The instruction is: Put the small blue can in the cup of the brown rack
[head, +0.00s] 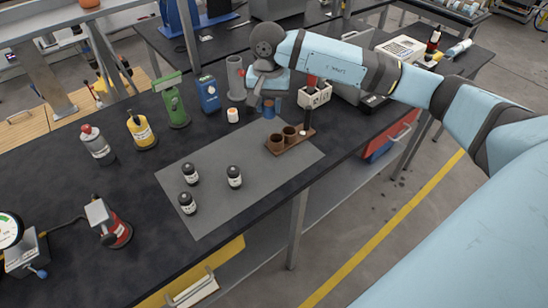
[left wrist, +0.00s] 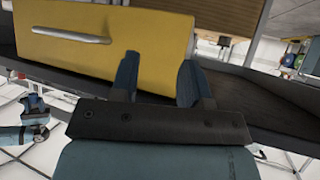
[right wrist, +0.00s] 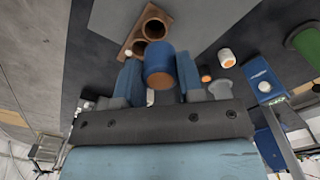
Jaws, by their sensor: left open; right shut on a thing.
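The small blue can (head: 268,112) is between the fingers of my right gripper (head: 262,100), which is shut on it. In the right wrist view the can (right wrist: 158,66) shows its brownish end, between the two blue fingers. The brown rack (head: 292,145) lies at the far right part of the grey mat, with two brown cups (head: 277,143). The cups look empty in the right wrist view (right wrist: 153,28). The can is held beyond the rack, apart from it in the picture. My left gripper (left wrist: 160,80) is open and empty, facing a yellow drawer front.
Several dark bottles (head: 234,177) stand on the grey mat (head: 240,202). A white-and-orange cup (head: 233,115), a blue container (head: 208,94) and a green can (head: 173,104) stand left of the right gripper. A white box (head: 315,96) is to its right.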

